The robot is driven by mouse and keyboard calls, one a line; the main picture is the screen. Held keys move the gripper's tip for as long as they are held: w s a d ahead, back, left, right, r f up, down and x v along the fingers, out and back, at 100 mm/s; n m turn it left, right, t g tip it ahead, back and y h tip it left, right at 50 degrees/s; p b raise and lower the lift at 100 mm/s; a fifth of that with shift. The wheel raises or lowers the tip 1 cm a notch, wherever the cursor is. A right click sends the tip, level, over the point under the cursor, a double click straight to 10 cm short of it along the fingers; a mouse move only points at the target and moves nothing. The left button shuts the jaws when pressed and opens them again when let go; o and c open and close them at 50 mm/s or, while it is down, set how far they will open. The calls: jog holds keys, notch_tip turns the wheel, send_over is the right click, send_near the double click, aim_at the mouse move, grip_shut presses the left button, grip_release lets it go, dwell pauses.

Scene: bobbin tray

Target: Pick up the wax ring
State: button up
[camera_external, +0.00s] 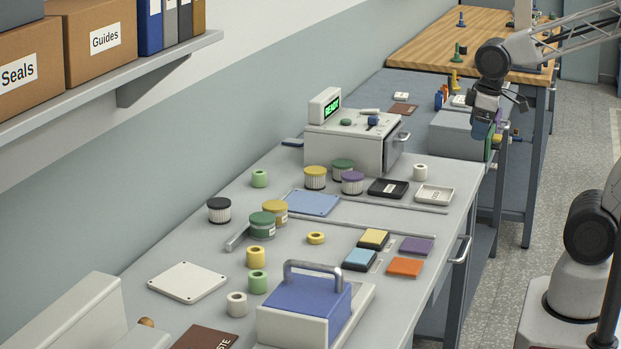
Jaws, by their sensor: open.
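A small, low yellow ring (316,238), which looks like the wax ring, lies flat on the grey bench near its middle. Its upper face and hole show, and nothing covers it. My gripper (484,131) hangs from my arm at the upper right, pointing down by the far end of the bench, well away from the ring. It is open, and I see nothing held in it; its fingers are small and hard to make out.
A taller yellow bobbin (255,256) and a green-lidded jar (262,226) stand left of the ring. Yellow (374,238) and blue (360,258) pads lie to its right. A blue box with a metal handle (305,305) stands in front. A thin rail (345,223) runs behind.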

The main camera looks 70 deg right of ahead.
jog(key=w+d+f+n+g, duration=0.1)
jog(key=w+d+f+n, duration=0.4)
jog(key=w+d+n, duration=0.6)
jog(key=n+g, duration=0.1)
jog(key=n, duration=0.5)
send_over(420, 170)
jog(key=d, duration=0.2)
notch_tip(420, 170, down, 10)
jog(key=shift+w+r, duration=0.1)
jog(key=shift+w, duration=0.15)
jog(key=shift+f, duration=1.3)
jog(key=shift+f, duration=2.6)
jog(key=shift+c, duration=0.2)
